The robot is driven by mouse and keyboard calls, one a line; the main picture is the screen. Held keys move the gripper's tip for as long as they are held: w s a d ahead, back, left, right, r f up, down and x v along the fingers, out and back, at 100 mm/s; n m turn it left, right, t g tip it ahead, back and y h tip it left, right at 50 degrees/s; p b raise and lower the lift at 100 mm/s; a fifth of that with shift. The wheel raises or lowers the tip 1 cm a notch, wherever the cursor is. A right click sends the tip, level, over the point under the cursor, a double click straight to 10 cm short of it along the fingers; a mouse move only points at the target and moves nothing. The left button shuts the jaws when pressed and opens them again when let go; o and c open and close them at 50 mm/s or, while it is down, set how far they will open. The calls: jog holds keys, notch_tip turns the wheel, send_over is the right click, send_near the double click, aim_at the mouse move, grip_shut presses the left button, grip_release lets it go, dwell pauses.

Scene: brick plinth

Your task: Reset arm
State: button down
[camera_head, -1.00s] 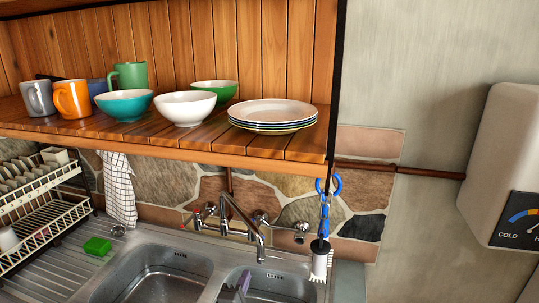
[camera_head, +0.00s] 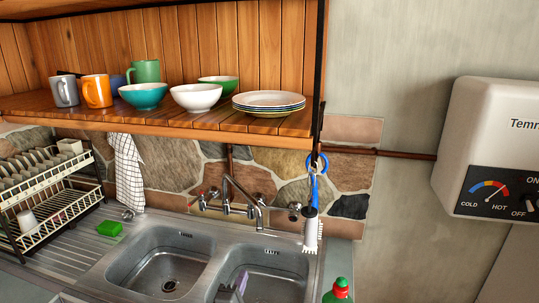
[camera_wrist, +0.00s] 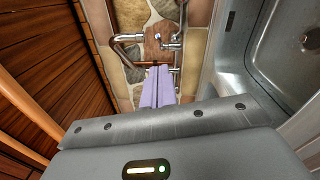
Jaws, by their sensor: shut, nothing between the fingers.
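My gripper (camera_wrist: 157,88) shows in the wrist view with its two purple fingers together, shut and empty. The fingers point at the stone wall and the tap pipes. In the head view, the purple fingertips (camera_head: 241,283) show low in the picture, in front of the right sink basin. The rest of my arm is out of that view.
A wooden shelf (camera_head: 200,128) holding mugs, bowls and plates (camera_head: 268,101) overhangs the tap (camera_head: 241,195) and double sink (camera_head: 150,260). A dish rack (camera_head: 48,195) stands left. A blue-handled brush (camera_head: 312,200) hangs right, above a red-capped bottle (camera_head: 338,291). A water heater (camera_head: 500,140) is on the right wall.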

jog(key=s+d+f+m+g+y, duration=0.2)
jog(key=d+f+m+g, duration=0.3)
jog(key=d+m+g, duration=0.5)
jog(key=s+d+r+m+g+y, duration=0.1)
jog(key=s+d+r+m+g, duration=0.1)
jog(key=s+d, duration=0.4)
jog(key=s+d+r+m+g+y, duration=0.1)
jog(key=s+d+r+m+g, duration=0.2)
jog(key=s, duration=0.8)
jog(key=d+r+m, duration=0.2)
jog(key=d, duration=0.1)
jog(key=shift+d+r+m+g, duration=0.15)
jog(key=shift+d+m+g, duration=0.15)
jog(key=shift+d, duration=0.05)
jog(key=shift+w, duration=0.1)
